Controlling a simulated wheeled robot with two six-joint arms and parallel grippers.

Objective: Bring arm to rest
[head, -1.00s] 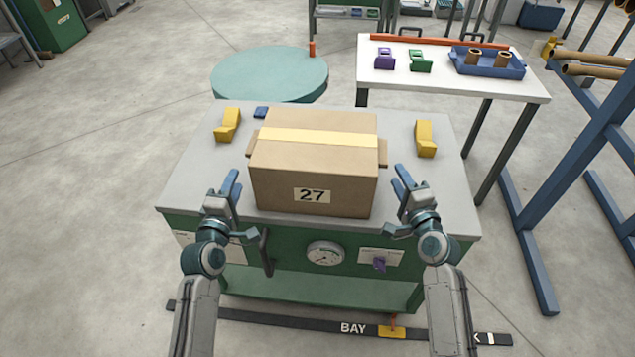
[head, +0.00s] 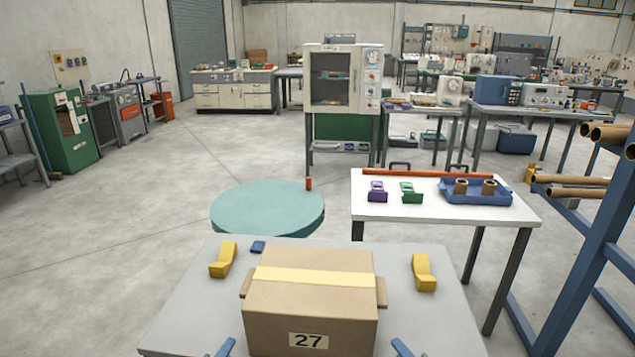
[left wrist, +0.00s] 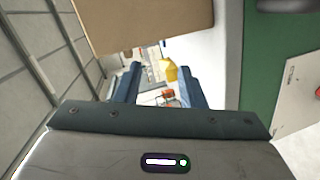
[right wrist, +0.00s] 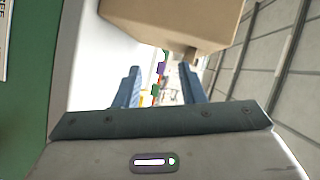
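A closed cardboard box (head: 312,311) with a yellow tape strip and a "27" label sits on the grey table top (head: 190,310). My left gripper (left wrist: 158,84) is open and empty in the left wrist view. In the head view only a blue fingertip shows, left of the box. My right gripper (right wrist: 160,84) is open and empty in the right wrist view. Its blue fingertip shows at the head view's bottom edge, right of the box. The box also shows at the top of the left wrist view (left wrist: 150,22) and right wrist view (right wrist: 175,20). Neither gripper holds it.
Yellow blocks stand behind the box at left (head: 223,260) and right (head: 424,272). A round teal table (head: 265,208) and a white table (head: 440,210) with a blue tray (head: 476,197) stand beyond. A blue rack (head: 585,240) is at the right. Open floor lies left.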

